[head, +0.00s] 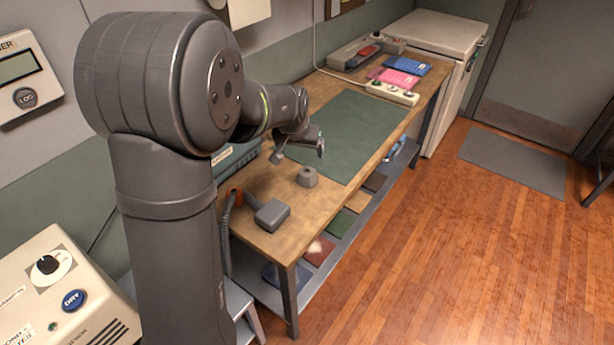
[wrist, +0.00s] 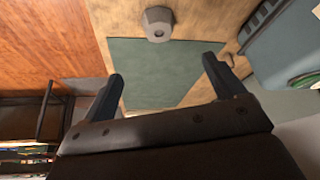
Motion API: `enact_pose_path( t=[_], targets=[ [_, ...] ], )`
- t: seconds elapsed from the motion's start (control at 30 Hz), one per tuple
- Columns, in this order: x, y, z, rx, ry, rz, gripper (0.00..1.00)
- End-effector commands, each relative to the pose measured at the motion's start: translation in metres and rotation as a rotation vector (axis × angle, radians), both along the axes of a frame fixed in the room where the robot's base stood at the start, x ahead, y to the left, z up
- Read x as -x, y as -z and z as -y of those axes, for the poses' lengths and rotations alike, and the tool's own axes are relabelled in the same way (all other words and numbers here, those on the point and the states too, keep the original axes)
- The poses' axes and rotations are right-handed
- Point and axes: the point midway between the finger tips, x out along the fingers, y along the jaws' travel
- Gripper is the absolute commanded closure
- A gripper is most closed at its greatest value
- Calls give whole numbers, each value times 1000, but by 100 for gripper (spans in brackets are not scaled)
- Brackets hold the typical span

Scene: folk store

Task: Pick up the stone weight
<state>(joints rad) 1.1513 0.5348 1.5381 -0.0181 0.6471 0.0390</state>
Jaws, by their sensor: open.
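The stone weight looks like a small grey block with a round hole in its top. It stands on the wooden workbench near the green mat's near edge, in the head view (head: 307,177). In the wrist view the stone weight (wrist: 158,24) is at the top, ahead of my fingers and a little apart from them. My gripper (head: 300,150) is above the bench, over and slightly to the left of the weight in the head view. In the wrist view my gripper (wrist: 160,72) has its two dark fingers spread wide with nothing between them.
A grey boxy tool with a hose (head: 272,215) lies at the bench's near end. The green mat (head: 345,130) is bare. A pink card stack (head: 397,78), a blue one (head: 405,65) and a switch strip (head: 391,93) are at the far end. A blue-grey case (wrist: 285,45) is close on the right.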

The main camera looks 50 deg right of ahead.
Motion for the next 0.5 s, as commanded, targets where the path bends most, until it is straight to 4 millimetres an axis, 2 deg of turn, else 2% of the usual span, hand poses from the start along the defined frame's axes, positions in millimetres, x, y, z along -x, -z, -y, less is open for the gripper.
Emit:
enact_pose_path(
  t=[0.5],
  targets=[
    [-14,87,36,-4,0,-2,13]
  ],
)
